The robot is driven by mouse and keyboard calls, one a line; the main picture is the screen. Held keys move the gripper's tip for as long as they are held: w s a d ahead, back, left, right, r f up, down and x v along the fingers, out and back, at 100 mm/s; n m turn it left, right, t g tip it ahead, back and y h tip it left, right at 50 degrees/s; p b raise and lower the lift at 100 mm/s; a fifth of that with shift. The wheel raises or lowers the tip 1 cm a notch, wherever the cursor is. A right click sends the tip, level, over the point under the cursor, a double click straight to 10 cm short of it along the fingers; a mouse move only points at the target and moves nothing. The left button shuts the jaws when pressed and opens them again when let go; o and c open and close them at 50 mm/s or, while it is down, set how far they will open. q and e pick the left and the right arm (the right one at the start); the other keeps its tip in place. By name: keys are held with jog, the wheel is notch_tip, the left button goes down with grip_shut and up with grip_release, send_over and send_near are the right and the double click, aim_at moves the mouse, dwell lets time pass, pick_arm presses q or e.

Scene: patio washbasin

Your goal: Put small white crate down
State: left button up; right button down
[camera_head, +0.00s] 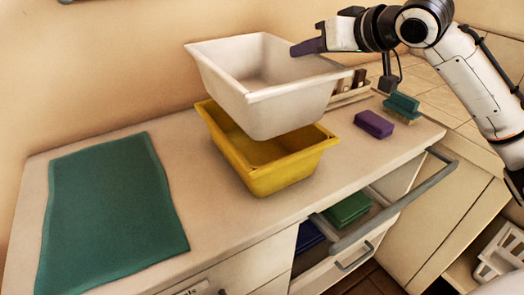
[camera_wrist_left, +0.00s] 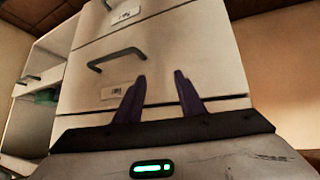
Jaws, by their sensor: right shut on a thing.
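The small white crate (camera_head: 264,80), a plain tub with sloping walls, is in the head view, above the countertop. My right gripper (camera_head: 310,47) is shut on its right rear rim. The crate hangs over a yellow tub (camera_head: 270,178) on the counter and hides part of its opening. I cannot tell whether the two touch. In the left wrist view my left gripper (camera_wrist_left: 159,92) is open and empty, with two dark fingers apart in front of a drawer cabinet (camera_wrist_left: 215,60). The left gripper is not in the head view.
A green mat (camera_head: 110,215) lies on the left of the counter (camera_head: 220,215). A purple block (camera_head: 374,124) and a teal brush or sponge (camera_head: 402,106) lie at the right. An open drawer holds a green item (camera_head: 347,209). A white slatted basket (camera_head: 502,254) stands low at the right.

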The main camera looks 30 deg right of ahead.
aim_at(305, 73)
notch_tip(305, 73, down, 5)
jog(key=shift+s+r+b, duration=0.1)
jog(key=shift+b, duration=0.55)
jog(key=shift+f, duration=0.6)
pick_arm(q)
jog(key=shift+b+x, duration=0.55)
jog(key=shift+x, duration=0.25)
pick_arm(e)
jog(key=shift+f, duration=1.75)
pick_arm(q)
jog(key=shift+f, duration=0.1)
pick_arm(e)
jog(key=shift+f, duration=0.2)
jog(key=c, duration=2.2)
grip_release()
jog(key=shift+f, duration=0.15)
jog(key=o, duration=0.4)
pick_arm(q)
jog(key=shift+s+f, duration=0.1)
jog(key=shift+s, duration=0.05)
pick_arm(e)
jog(key=shift+o, duration=0.2)
pick_arm(q)
jog(key=shift+a, duration=0.1)
